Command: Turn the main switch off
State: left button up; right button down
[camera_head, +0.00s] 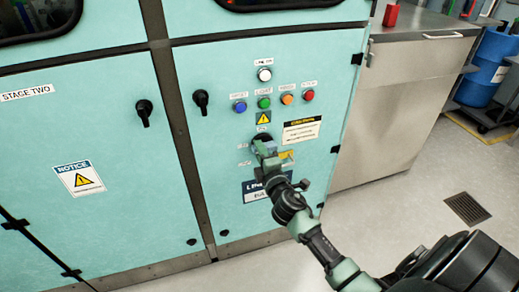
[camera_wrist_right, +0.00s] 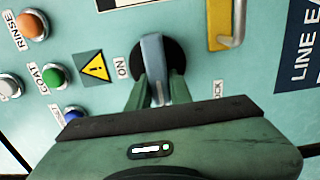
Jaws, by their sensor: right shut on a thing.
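The main switch is on the teal cabinet front, below the row of coloured buttons. In the right wrist view its grey-blue handle (camera_wrist_right: 153,62) stands out from a round black base (camera_wrist_right: 172,58). An ON label (camera_wrist_right: 122,67) is to the left of it in that view. My right gripper (camera_wrist_right: 158,95) has its two green fingers on either side of the handle and is shut on it. In the head view the right gripper (camera_head: 266,155) covers most of the switch, with the black base (camera_head: 263,138) just showing above. The handle's exact angle is hard to tell. My left gripper is out of view.
Blue, green, orange and red buttons (camera_head: 308,95) and a white one (camera_head: 264,75) sit above the switch. A yellow hasp (camera_wrist_right: 219,25) is close beside it. Black door handles (camera_head: 144,110) are to the left. A steel counter (camera_head: 395,120) stands right; the floor before it is clear.

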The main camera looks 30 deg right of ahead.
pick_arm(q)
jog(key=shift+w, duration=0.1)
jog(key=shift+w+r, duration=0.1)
pick_arm(e)
jog(key=c, duration=1.3)
grip_release()
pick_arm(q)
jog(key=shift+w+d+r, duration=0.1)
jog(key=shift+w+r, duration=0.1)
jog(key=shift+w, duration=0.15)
pick_arm(e)
jog(key=v, duration=0.7)
jog(key=shift+s+a, duration=0.1)
jog(key=shift+s, duration=0.25)
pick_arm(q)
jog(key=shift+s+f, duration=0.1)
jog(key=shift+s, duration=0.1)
